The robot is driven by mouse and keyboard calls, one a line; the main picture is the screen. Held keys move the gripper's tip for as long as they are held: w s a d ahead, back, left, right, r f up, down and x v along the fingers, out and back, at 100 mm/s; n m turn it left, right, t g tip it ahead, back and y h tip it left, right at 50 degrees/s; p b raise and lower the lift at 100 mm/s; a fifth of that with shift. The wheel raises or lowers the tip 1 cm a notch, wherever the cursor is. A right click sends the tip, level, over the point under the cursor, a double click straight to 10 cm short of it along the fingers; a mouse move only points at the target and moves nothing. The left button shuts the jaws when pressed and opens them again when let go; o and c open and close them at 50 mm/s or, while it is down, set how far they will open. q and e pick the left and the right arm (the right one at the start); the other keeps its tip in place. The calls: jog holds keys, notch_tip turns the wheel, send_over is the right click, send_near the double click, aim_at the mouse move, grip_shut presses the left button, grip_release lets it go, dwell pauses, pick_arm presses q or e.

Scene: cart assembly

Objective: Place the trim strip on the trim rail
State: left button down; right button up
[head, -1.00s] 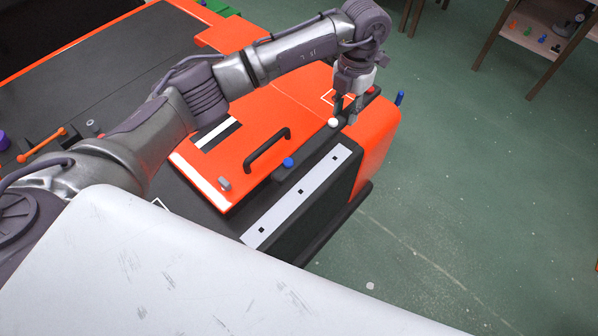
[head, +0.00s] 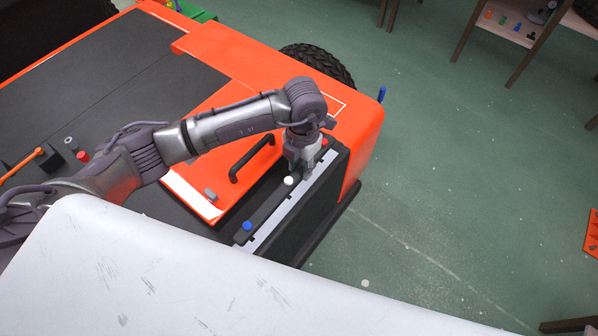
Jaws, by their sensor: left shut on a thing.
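The trim strip (head: 266,206) is a long dark bar with a blue knob at its near end, a white knob near its middle and a red knob at its far end. My left gripper (head: 306,174) points down and is shut on the strip between the white and red knobs. The trim rail (head: 284,217) is a pale band along the cart's right edge. The strip lies lengthwise along it and overlaps its left side in the picture. I cannot tell whether they touch. My right gripper is not in view.
An orange panel with a black handle (head: 251,157) and a grey knob (head: 210,195) lies left of the strip. A large white surface (head: 180,285) fills the foreground. A shelf (head: 520,25) stands at the back right.

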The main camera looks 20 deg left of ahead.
aim_at(299, 178)
pick_arm(q)
jog(key=shift+s+f, duration=0.3)
jog(key=shift+f, duration=0.2)
notch_tip(299, 178, down, 2)
jog(key=shift+f+p, duration=0.25)
jog(key=shift+p, duration=0.35)
jog(key=shift+f, duration=0.45)
jog(key=shift+f, duration=0.15)
jog(key=c, duration=0.8)
grip_release()
jog(key=shift+c, duration=0.2)
